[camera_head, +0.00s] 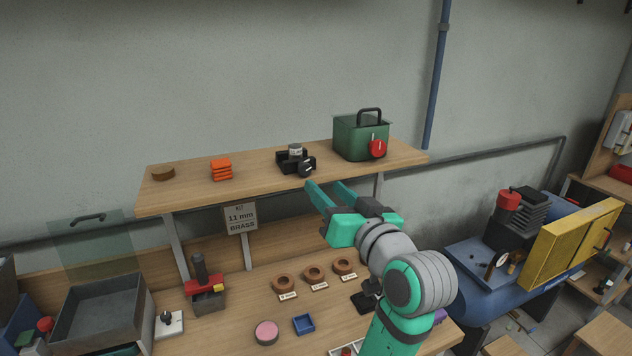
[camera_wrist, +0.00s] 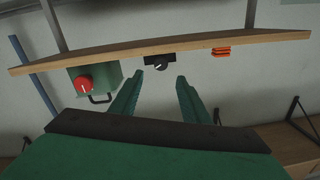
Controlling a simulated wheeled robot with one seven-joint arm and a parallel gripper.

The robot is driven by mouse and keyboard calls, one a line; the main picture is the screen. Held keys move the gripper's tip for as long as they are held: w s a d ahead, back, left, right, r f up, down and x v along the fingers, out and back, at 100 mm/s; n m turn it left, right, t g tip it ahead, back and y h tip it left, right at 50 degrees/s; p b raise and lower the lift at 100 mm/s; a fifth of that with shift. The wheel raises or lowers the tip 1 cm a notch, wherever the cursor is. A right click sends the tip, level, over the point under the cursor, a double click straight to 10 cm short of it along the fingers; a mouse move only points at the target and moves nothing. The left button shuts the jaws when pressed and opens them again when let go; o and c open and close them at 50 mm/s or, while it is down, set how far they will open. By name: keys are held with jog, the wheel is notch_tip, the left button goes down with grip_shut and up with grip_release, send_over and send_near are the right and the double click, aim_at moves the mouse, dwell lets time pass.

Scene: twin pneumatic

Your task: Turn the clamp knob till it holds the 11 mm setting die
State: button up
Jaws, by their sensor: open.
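The clamp (camera_head: 283,164) is a small black block on the raised wooden shelf, left of the green box. Its dark knob (camera_head: 306,168) faces out at the front right. A grey cylindrical die (camera_head: 295,149) with a small label sits upright in the clamp; the label is too small to read. My gripper (camera_head: 327,188) is open and empty, just below and in front of the shelf edge. In the wrist view, which is upside down, the knob (camera_wrist: 160,64) shows beyond and between the open fingertips (camera_wrist: 161,78), apart from them.
The green box (camera_head: 350,140) with a red knob (camera_head: 377,149) stands close to the clamp's right. Orange blocks (camera_head: 221,169) and a brown disc (camera_head: 163,173) lie left on the shelf (camera_head: 190,194). A hanging sign (camera_head: 241,219) reads 11 mm brass. Rings stand on the bench below.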

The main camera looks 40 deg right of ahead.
aim_at(306, 170)
jog(key=w+n, duration=0.1)
jog(key=w, duration=0.2)
jog(key=w+d+n+y, duration=0.1)
jog(key=w, duration=0.2)
jog(key=w+n, duration=0.1)
jog(key=w, duration=0.2)
jog(key=shift+w+d+n+y, duration=0.1)
jog(key=shift+d+n+y, duration=0.2)
jog(key=shift+d+n, duration=0.1)
jog(key=shift+a, duration=0.1)
jog(key=c, duration=1)
